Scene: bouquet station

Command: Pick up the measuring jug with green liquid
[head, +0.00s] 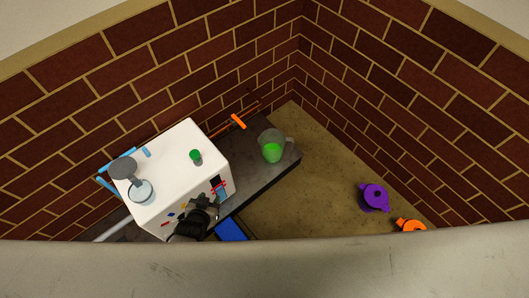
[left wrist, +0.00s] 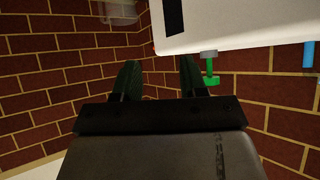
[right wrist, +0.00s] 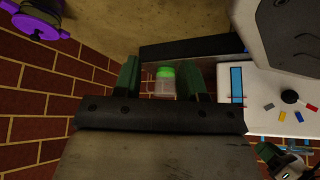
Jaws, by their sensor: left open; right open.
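The measuring jug (head: 272,147) is clear with green liquid and stands upright on the dark slab, right of the white machine. In the right wrist view the jug (right wrist: 165,84) shows in the gap between the fingers of my right gripper (right wrist: 166,75). That gripper is open, and the jug looks small and beyond the fingertips, not held. My left gripper (head: 192,222) is at the front of the white machine. In the left wrist view its fingers (left wrist: 157,78) are apart with nothing between them. The right gripper is hidden in the head view.
The white machine (head: 165,190) stands left of the jug, with an orange-handled tool (head: 238,121) behind. A purple pot (head: 375,197) and an orange pot (head: 410,225) stand to the right on the brown counter (head: 310,190). Brick walls close off the back; the counter's middle is clear.

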